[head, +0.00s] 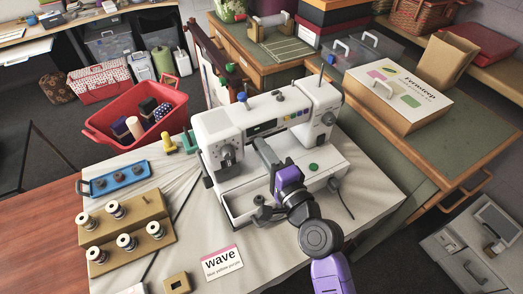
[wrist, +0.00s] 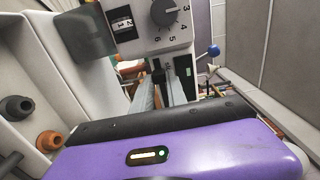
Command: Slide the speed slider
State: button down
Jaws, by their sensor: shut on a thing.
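The white sewing machine (head: 215,122) stands on a pale cloth on the table. The speed slider (wrist: 158,73) appears as a small dark knob at the lower edge of that face. My gripper (head: 262,147) reaches the machine's front below the arm. In the wrist view my gripper (wrist: 160,88) has its narrow fingers closed on the dark knob. The fingers and my wrist hide much of the slider's track.
A red basket (head: 140,112), a blue tray (head: 114,179) and a wooden spool stand (head: 126,228) are left of the machine. A "wave" card (head: 222,261) lies in front. A cardboard box (head: 397,95) sits on the right-hand counter. A blue-tipped lever (wrist: 213,51) is near my fingers.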

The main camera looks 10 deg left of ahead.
jog(key=w+d+b, duration=0.1)
jog(key=d, duration=0.1)
jog(key=w+d+b, duration=0.1)
jog(key=w+d, duration=0.1)
jog(key=w+d+b, duration=0.1)
jog(key=d+b, duration=0.1)
jog(key=shift+w+d+f, duration=0.15)
jog(key=shift+f, duration=0.05)
jog(key=shift+w+d+r, duration=0.1)
jog(key=shift+d+r, duration=0.05)
jog(key=shift+d, duration=0.1)
jog(key=c, duration=1.3)
grip_release()
jog(key=shift+w+d, duration=0.1)
send_near(283, 130)
jog(key=v, duration=0.2)
jog(key=shift+w+b, duration=0.2)
jog(key=shift+b, duration=0.1)
